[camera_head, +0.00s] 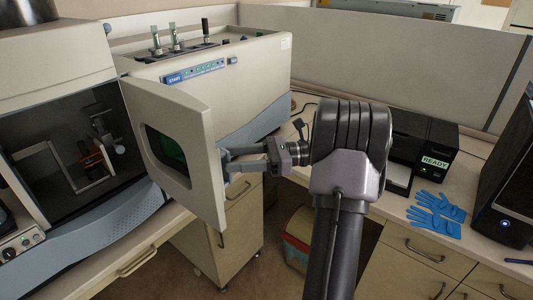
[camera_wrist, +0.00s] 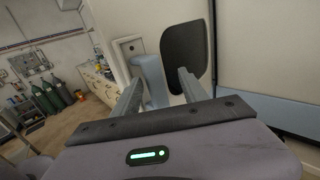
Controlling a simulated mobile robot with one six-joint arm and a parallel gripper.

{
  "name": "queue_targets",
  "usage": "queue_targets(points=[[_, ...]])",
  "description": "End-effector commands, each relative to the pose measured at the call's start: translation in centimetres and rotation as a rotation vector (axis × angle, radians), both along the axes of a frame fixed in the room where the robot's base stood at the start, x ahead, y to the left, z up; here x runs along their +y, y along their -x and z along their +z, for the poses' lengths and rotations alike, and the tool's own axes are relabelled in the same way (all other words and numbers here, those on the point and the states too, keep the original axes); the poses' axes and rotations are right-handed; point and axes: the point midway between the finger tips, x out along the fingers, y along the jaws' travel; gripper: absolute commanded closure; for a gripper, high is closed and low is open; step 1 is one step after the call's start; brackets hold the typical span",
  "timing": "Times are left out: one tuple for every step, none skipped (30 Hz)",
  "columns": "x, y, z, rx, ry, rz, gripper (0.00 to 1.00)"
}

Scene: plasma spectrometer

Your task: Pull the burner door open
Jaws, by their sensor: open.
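The burner door (camera_head: 190,140) is a cream panel with a dark green-tinted window, standing swung well out from the instrument. The dark burner chamber (camera_head: 75,155) is exposed to its left. My gripper (camera_head: 227,163) is at the door's right edge in the head view, with its fingers pointing left at it. In the wrist view the fingers (camera_wrist: 160,78) are apart. A blue-grey upright piece (camera_wrist: 150,82), perhaps the door's handle, shows between them, beside the dark window (camera_wrist: 184,55). I cannot tell whether the fingers touch it.
A cream instrument with a START label (camera_head: 205,72) stands behind the door. A black box marked READY (camera_head: 425,148) and blue gloves (camera_head: 437,212) lie on the right counter. A bin (camera_head: 298,240) stands on the floor between the counters. Gas cylinders (camera_wrist: 50,96) stand far off.

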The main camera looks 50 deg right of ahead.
Motion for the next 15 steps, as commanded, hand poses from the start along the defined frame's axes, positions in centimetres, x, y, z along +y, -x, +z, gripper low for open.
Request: queue_targets(points=[[-1.0, 0.8, 0.2, 0.0, -0.001, -0.004, 0.49], [-1.6, 1.3, 0.2, 0.001, -0.001, -0.004, 0.49], [-2.5, 2.1, 0.2, 0.0, 0.0, -0.004, 0.49], [-3.1, 2.7, 0.2, 0.001, -0.001, -0.005, 0.49], [-3.8, 3.3, 0.2, 0.0, 0.0, -0.004, 0.49], [-4.7, 4.1, 0.2, 0.001, -0.001, -0.005, 0.49], [-5.4, 4.8, 0.3, 0.0, -0.001, -0.004, 0.49], [-6.1, 5.4, 0.3, 0.0, -0.001, -0.004, 0.49], [-7.0, 6.2, 0.3, 0.0, -0.001, -0.005, 0.49], [-7.6, 6.8, 0.3, 0.0, -0.001, -0.004, 0.49], [-8.2, 7.3, 0.3, -0.001, -0.001, -0.003, 0.49], [-8.9, 8.0, 0.3, 0.0, -0.001, -0.003, 0.49], [-9.4, 8.4, 0.3, 0.001, -0.001, -0.002, 0.49], [-9.8, 8.7, 0.3, -0.001, -0.002, -0.001, 0.49], [-10.2, 9.2, 0.3, -0.001, -0.001, 0.0, 0.49]])
